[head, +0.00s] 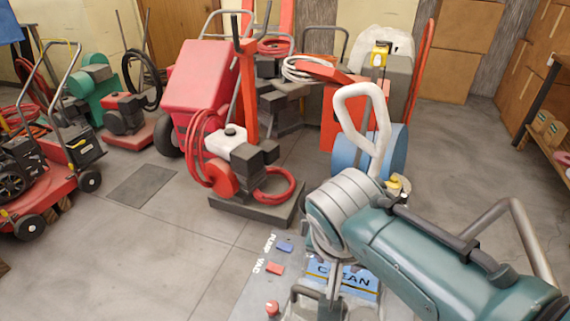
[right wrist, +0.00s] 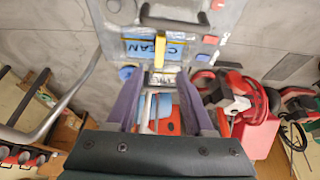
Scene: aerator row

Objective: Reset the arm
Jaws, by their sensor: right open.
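My right arm (head: 440,260), teal with a grey ringed wrist, comes in from the lower right of the head view. It reaches over a grey panel (head: 258,290) with a blue CLEAN label. My right gripper (right wrist: 160,80) shows in the right wrist view with its two purple-grey fingers apart. A yellow piece (right wrist: 159,54) and a small white label (right wrist: 165,78) show between the fingers; I cannot tell whether anything touches them. The panel's CLEAN label (right wrist: 157,47) is just beyond the fingertips. My left gripper is in neither view.
A red cart (head: 40,185) is at the left. Boxes (head: 465,50) line the back.

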